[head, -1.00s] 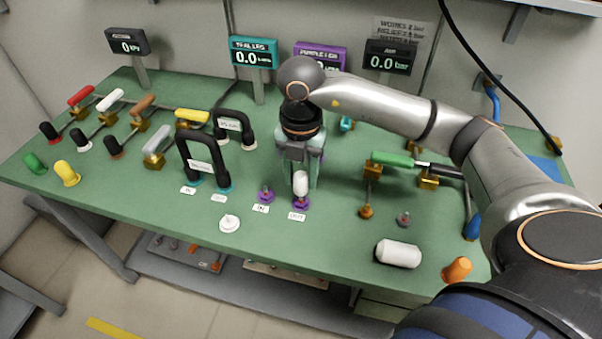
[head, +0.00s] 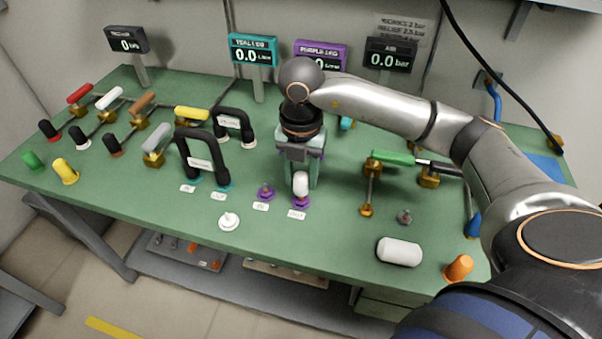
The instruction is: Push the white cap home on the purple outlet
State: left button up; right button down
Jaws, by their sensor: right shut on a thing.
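The white cap (head: 300,184) stands upright at the purple outlet (head: 300,202), above the label that seems to read OUT. Its lower end meets the purple ring in the picture; I cannot tell how far down it sits. My right gripper (head: 301,175) points down from above and is shut on the white cap, its fingers partly hidden behind it. A second purple fitting (head: 265,193), bare and uncapped, is just left of the outlet. My left gripper is not in view.
A white round piece (head: 229,221) lies near the front edge. A white cylinder (head: 399,251) and an orange cap (head: 458,268) lie at front right. A green-handled valve (head: 392,158) is right of the gripper.

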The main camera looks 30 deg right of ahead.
aim_at(301, 186)
jog(key=shift+f+b, duration=0.6)
jog(key=shift+f, duration=0.35)
jog(key=shift+f, duration=0.35)
jog(key=shift+f+b, duration=0.2)
jog(key=shift+b, duration=0.2)
jog(key=shift+c, duration=1.5)
grip_release()
jog(key=shift+r, duration=0.1)
